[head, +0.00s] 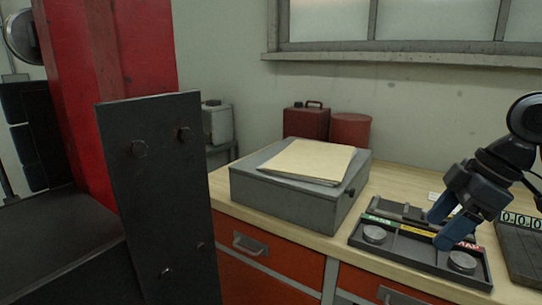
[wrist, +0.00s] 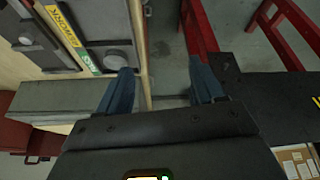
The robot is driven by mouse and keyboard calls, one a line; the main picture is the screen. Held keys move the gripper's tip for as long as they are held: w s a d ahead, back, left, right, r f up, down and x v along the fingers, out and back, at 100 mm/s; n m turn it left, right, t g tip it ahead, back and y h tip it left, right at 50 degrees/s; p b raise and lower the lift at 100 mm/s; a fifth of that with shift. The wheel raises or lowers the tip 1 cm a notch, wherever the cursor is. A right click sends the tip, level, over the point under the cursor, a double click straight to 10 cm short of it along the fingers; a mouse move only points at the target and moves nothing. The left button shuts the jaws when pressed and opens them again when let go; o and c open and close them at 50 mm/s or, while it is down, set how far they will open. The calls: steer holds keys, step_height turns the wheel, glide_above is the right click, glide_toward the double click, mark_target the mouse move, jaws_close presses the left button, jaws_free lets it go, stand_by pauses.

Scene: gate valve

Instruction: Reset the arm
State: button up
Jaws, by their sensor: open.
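My gripper (head: 441,229) is at the right of the head view, with its two blue fingers apart and nothing between them. It is in front of or above the dark sorting tray (head: 414,258) on the bench; the height gap is hard to judge. In the wrist view the fingers (wrist: 161,70) are spread, with the bench edge and floor beyond them. Part of the tray (wrist: 91,17), with yellow "REWORK" and green labels, shows at the upper left there. No gate valve can be made out.
A grey box (head: 290,198) with papers (head: 308,160) stands on the wooden bench (head: 398,184). A red canister (head: 305,122) is behind it. A dark bolted plate (head: 160,200) and red post (head: 130,90) fill the left. A digital readout (head: 520,218) is at the far right.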

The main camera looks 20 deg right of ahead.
steer(key=w+a+f+m+t+y, duration=0.15)
steer(key=w+a+t, duration=0.3)
steer(key=a, duration=0.45)
steer(key=w+a+f+m+t+y, duration=0.1)
steer(key=w+a+m+t+y, duration=0.3)
steer(key=a, duration=0.5)
steer(key=s+a+f+m+t+h, duration=0.2)
steer(key=a+f+m+t+h, duration=0.15)
steer(key=a, duration=0.25)
steer(key=s+a+f+m+h, duration=0.1)
steer(key=s+f+m+h, duration=0.15)
steer(key=s+f, duration=0.5)
steer(key=s+a+f+m+h, duration=0.1)
steer(key=s+f+m+h, duration=0.2)
steer(key=s, duration=0.7)
steer(key=s+d+r+n, duration=0.1)
steer(key=s+d+n, duration=0.1)
steer(key=s, duration=0.7)
steer(key=s+d+r+n, duration=0.1)
steer(key=s+d+n, duration=0.1)
steer(key=s, duration=0.8)
steer(key=shift+d+r, duration=0.2)
steer(key=shift+d, duration=0.4)
steer(key=shift+s+n, duration=0.1)
steer(key=shift+n, duration=0.15)
